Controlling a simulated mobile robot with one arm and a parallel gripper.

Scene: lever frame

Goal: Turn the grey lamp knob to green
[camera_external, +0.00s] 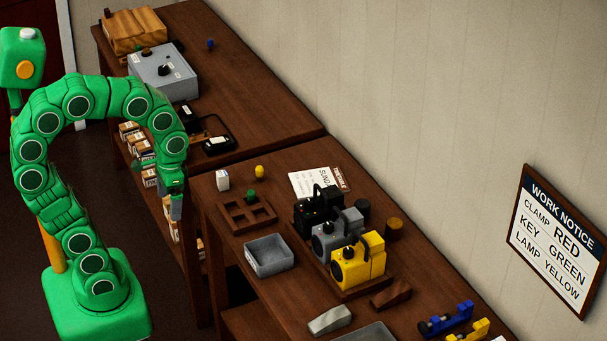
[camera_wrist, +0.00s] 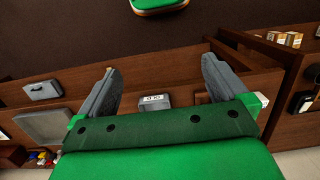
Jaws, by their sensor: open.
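A grey lamp (camera_external: 325,241) with a round dark front and a handle stands between a black lamp (camera_external: 312,207) and a yellow lamp (camera_external: 350,268) on the near bench. Its knob is too small to make out, and no green setting is readable. A grey box (camera_external: 178,86) with a black knob (camera_external: 164,70) and white labels sits on the far bench. My gripper (camera_external: 176,207) hangs left of the near bench, well apart from both. In the wrist view my gripper (camera_wrist: 160,75) is open, with nothing between its fingers.
The near bench (camera_external: 290,160) holds a grey tray (camera_external: 270,258), a brown compartment tray (camera_external: 233,221) and clamp-like blue (camera_external: 446,321) and yellow pieces. Small boxes fill shelves below the far bench. A wall notice (camera_external: 556,240) reads clamp red, key green, lamp yellow.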

